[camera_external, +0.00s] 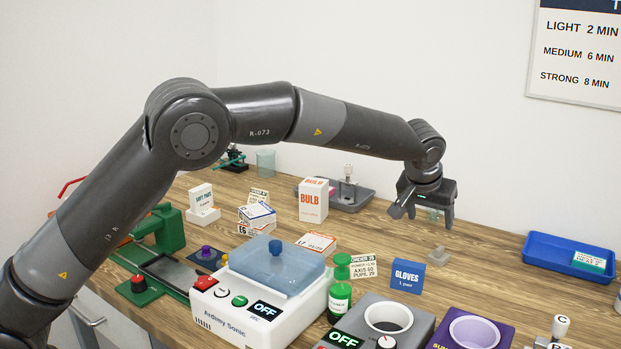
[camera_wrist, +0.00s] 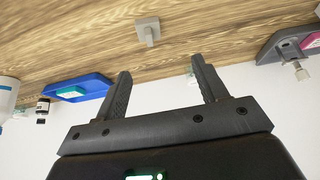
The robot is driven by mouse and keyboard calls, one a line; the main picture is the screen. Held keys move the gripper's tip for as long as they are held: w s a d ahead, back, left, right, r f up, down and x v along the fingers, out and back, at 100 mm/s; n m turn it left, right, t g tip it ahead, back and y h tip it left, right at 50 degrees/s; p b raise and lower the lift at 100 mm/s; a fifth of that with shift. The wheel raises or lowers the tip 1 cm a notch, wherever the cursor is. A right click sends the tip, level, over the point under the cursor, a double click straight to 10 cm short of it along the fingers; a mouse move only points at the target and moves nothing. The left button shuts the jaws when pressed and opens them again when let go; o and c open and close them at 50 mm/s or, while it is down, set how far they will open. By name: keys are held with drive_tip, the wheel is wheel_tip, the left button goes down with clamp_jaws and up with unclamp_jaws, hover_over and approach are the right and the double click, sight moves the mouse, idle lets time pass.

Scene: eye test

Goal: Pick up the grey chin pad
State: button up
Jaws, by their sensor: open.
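My gripper (camera_external: 424,214) is open and hangs above the table, above and slightly left of the pad in the external view. In the wrist view my gripper (camera_wrist: 160,66) has its two fingers apart with nothing held between them. The pad is apart from both fingers.
A blue gloves box (camera_external: 408,276) and a white card (camera_external: 363,267) stand in front of the pad. A blue tray (camera_external: 545,255) lies to the right, a grey tray (camera_external: 366,199) behind left. A green bottle (camera_external: 340,290) stands front left. The table right of the pad is clear.

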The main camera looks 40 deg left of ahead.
sight(441, 249)
drive_tip(key=x, duration=0.4)
drive_tip(key=d+x, duration=0.1)
drive_tip(key=x, duration=0.3)
drive_tip(key=d+x, duration=0.1)
drive_tip(key=x, duration=0.3)
drive_tip(key=shift+s+f, duration=0.1)
drive_tip(key=shift+f, duration=0.05)
drive_tip(key=c, duration=1.1)
